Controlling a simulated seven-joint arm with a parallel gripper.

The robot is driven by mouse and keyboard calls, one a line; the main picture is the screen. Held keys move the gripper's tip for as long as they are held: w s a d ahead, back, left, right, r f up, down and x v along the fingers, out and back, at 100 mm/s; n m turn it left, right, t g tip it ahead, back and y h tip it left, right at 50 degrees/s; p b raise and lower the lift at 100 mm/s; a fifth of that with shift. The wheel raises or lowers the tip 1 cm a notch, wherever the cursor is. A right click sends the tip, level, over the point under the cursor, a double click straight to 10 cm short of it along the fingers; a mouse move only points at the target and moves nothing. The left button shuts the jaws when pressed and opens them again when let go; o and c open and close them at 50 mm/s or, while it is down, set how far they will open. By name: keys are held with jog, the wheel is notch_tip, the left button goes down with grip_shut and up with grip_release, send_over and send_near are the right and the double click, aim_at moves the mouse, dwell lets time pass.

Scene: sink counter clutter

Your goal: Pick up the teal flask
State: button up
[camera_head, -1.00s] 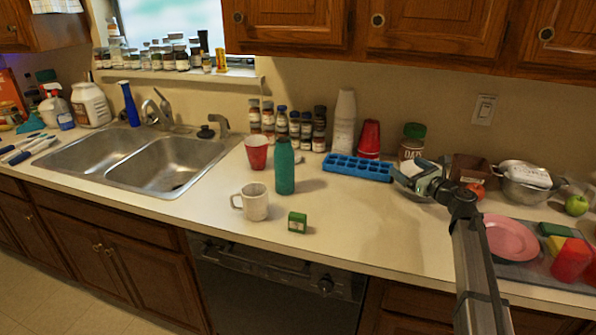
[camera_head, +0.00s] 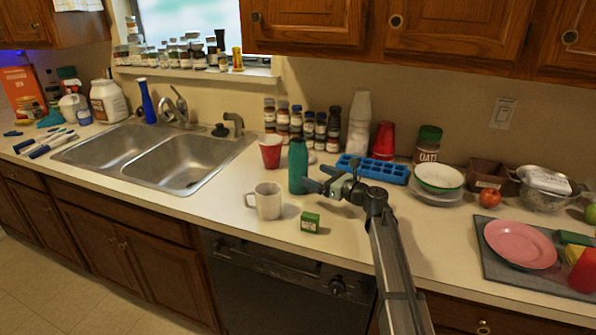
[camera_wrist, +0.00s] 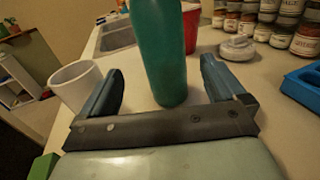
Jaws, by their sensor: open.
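The teal flask (camera_head: 298,166) stands upright on the counter, just left of my gripper (camera_head: 310,178) in the head view. In the wrist view the flask (camera_wrist: 160,50) stands ahead, between the lines of the two open fingers (camera_wrist: 162,88). Its top is cut off by the frame there. The fingers are apart with nothing held. In the wrist view the flask's base appears just beyond or level with the fingertips; I cannot tell whether they touch it.
A white mug (camera_head: 268,202) and a small green box (camera_head: 310,222) stand in front of the flask. A red cup (camera_head: 271,150) is behind left. A blue ice tray (camera_head: 374,170) and spice jars (camera_wrist: 305,38) are behind right. The sink (camera_head: 180,160) lies left.

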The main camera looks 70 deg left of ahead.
aim_at(294, 164)
jog(key=x, duration=1)
jog(key=shift+a+r, duration=0.1)
jog(key=shift+a, duration=0.2)
jog(key=c, duration=1.1)
jog(key=shift+c, duration=0.2)
